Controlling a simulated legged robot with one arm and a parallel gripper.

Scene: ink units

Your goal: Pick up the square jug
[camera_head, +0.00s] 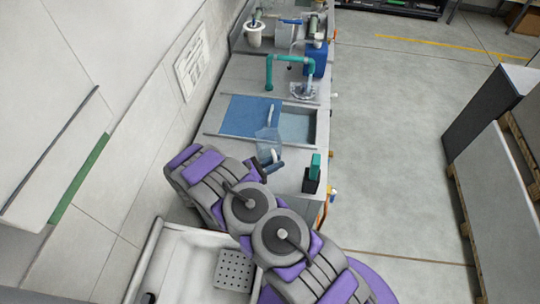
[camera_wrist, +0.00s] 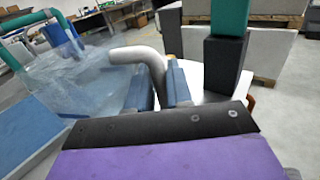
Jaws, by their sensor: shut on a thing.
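The square jug (camera_head: 267,143) is clear and see-through, with a white handle. In the head view it is over the counter just in front of the sink, at the end of my arm. In the wrist view the clear jug body (camera_wrist: 62,80) fills the left side. Its white handle (camera_wrist: 138,55) curves down between my gripper's blue fingers (camera_wrist: 160,88). My gripper (camera_head: 270,166) is shut on the handle, and the arm partly hides it in the head view. I cannot tell whether the jug's base touches the counter.
A sink with a blue cover (camera_head: 243,116) lies beyond the jug, with a green tap (camera_head: 290,60) behind it. A black holder with a green item (camera_head: 313,172) stands close on the right, near the counter's edge. A blue container (camera_head: 316,60) and white pot (camera_head: 254,36) stand further back.

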